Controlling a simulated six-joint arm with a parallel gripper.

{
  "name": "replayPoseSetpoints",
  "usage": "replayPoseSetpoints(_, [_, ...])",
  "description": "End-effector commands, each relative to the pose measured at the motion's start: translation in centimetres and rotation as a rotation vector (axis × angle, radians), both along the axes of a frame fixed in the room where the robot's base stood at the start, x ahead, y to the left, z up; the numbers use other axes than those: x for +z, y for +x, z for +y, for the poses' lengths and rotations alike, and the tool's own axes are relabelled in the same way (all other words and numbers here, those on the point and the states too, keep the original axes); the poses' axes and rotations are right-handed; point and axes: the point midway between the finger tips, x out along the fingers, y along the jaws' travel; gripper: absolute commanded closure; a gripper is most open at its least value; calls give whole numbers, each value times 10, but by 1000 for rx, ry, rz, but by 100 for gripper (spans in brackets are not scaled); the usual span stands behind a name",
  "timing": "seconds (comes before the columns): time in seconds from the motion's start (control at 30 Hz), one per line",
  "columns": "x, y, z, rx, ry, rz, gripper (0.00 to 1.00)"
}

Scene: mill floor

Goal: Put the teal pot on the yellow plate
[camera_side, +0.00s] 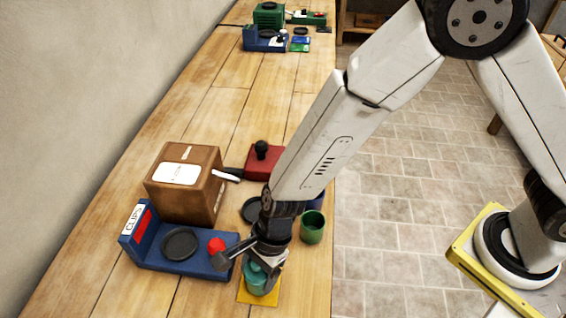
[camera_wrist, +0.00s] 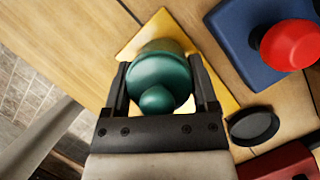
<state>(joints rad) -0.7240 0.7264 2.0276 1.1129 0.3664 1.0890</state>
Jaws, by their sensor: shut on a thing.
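The teal pot (camera_wrist: 160,72) has a rounded lid with a knob and sits between the two fingers of my gripper (camera_wrist: 160,92) in the wrist view. My gripper is shut on it. In the side view the pot (camera_side: 259,281) is below my gripper (camera_side: 262,262), partly hidden by the fingers. The yellow plate (camera_wrist: 215,85) is a flat square under and around the pot; its edge also shows in the side view (camera_side: 262,300). The pot is over the plate, but I cannot tell whether its base touches it.
A blue stand (camera_side: 190,263) with a black disc and a red knob (camera_wrist: 290,45) is beside the plate. A brown box (camera_side: 186,195), a green cup (camera_side: 313,227), a dark round dish (camera_side: 252,211) and a red block (camera_side: 262,165) stand farther back. The bench's right edge is close.

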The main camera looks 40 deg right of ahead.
Motion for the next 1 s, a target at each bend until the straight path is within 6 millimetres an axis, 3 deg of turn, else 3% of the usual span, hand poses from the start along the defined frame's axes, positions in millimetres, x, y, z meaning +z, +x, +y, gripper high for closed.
replayPoseSetpoints(0.1, [-2,1,1,0,1,-1,100])
replayPoseSetpoints(0.13, [-2,0,0,0,0,0,15])
replayPoseSetpoints(0.2, [-2,0,0,0,0,0,0])
replayPoseSetpoints(0.67, [4,0,-1,0,0,-1,0])
replayPoseSetpoints(1.0, [33,2,-12,-1,1,-3,0])
